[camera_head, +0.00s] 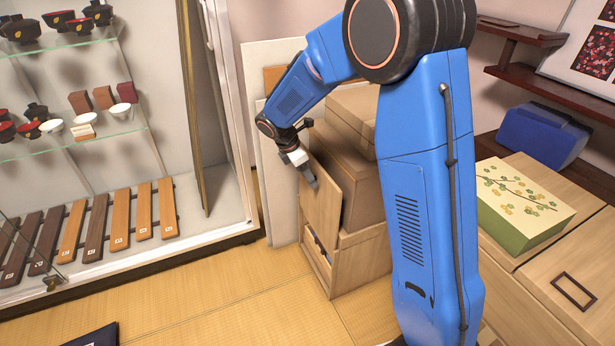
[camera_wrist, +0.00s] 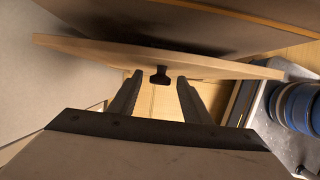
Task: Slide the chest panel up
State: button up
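The chest (camera_head: 365,258) is light wood and stands left of my arm in the head view. Its flat wooden panel (camera_head: 322,205) stands upright at the chest's front, with an open gap below its lower edge. My gripper (camera_head: 313,181) is at the panel's outer face. In the wrist view the panel (camera_wrist: 100,52) shows nearly edge-on, with a small dark knob (camera_wrist: 160,76) on it. The two fingers of my gripper (camera_wrist: 160,80) are apart, one on each side of the knob, with a visible gap on both sides.
Cardboard-coloured boxes (camera_head: 342,150) sit on the chest behind the panel. A glass display case (camera_head: 130,225) stands at left. A green floral box (camera_head: 525,205) lies on a cabinet (camera_head: 560,245) at right. The tatami floor (camera_head: 250,300) in front is mostly clear.

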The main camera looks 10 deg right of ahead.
jog(key=shift+r, duration=0.1)
jog(key=v, duration=1.7)
jog(key=shift+s+r, duration=0.1)
jog(key=s+d+r+m+t+y, duration=0.1)
jog(key=s+d+r+m, duration=0.2)
jog(key=s+d+m, duration=0.45)
jog(key=s+d+r+m+y, duration=0.15)
jog(key=s+d, duration=0.25)
jog(key=s, duration=0.6)
jog(key=s+d+f+m+t+y, duration=0.1)
jog(key=s+d+f+m, duration=0.1)
jog(key=s+m, duration=0.3)
jog(key=s+d+f+m+t+y, duration=0.1)
jog(key=s+m, duration=0.5)
jog(key=s, duration=0.8)
jog(key=shift+s+d+f+t, duration=0.2)
jog(key=shift+d+f+t, duration=0.4)
jog(key=shift+d, duration=0.3)
